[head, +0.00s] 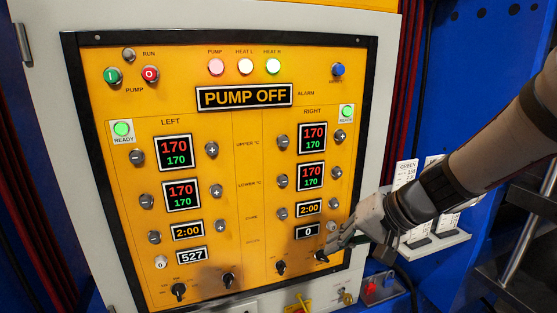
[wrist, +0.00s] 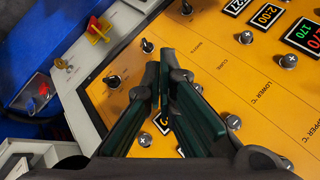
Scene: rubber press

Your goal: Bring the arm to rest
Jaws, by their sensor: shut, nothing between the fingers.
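My gripper (head: 324,253) is at the lower right of the yellow control panel (head: 238,170) in the head view. Its fingertips are close to the black rotary knob (head: 321,256) at the panel's lower right. I cannot tell if they touch it. In the wrist view my gripper (wrist: 160,68) is shut, its two dark green fingers together with nothing between them, over the panel. The fingers hide part of a display and the panel behind them. My arm reaches in from the right in the head view.
The black banner (head: 244,97) reads PUMP OFF. A small shelf with cards (head: 436,240) stands right of the panel, below my forearm. A red and yellow switch (wrist: 98,29) sits on the pale frame. A box with a red button (wrist: 37,92) lies beyond it.

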